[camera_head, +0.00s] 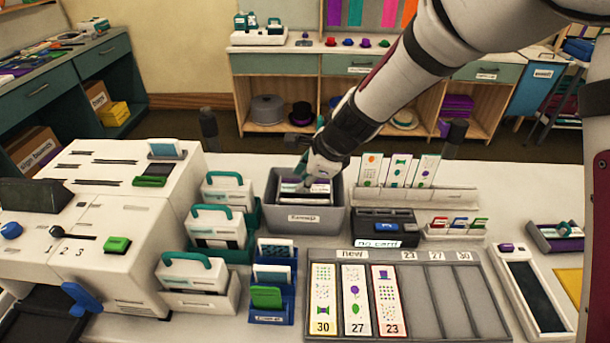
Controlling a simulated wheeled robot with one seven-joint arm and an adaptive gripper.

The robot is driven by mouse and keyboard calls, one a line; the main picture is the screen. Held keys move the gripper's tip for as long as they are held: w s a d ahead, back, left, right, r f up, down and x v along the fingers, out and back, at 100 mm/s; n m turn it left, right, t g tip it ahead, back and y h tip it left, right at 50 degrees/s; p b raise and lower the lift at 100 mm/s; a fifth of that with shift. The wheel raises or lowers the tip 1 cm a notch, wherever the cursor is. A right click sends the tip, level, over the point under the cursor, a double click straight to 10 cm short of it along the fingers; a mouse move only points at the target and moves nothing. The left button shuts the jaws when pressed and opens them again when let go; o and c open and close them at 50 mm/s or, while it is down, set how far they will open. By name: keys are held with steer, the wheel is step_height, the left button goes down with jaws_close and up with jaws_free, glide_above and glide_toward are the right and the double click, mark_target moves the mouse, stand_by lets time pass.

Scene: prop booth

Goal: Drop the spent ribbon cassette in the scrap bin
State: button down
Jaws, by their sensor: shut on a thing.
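My gripper (306,172) is low over a grey bin (303,220) in the middle of the table, its fingers pointing down into it. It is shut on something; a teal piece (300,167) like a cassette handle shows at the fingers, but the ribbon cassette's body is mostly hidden. White and dark flat pieces show inside the bin. The bin's front label is too small to read surely. White cassettes with teal handles stand in teal and white holders left of the bin, among them an upper one (227,196) and a lower one (192,277).
A white machine (120,230) fills the left of the table. A card tray (440,310) lies in front of the bin. A dark card reader (385,228) and a card rack (440,195) stand right of the bin. A blue card holder (274,300) stands front left of it.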

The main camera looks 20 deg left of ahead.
steer(key=c, duration=1.2)
jaws_free()
steer(key=v, duration=1.2)
steer(key=shift+a, duration=0.1)
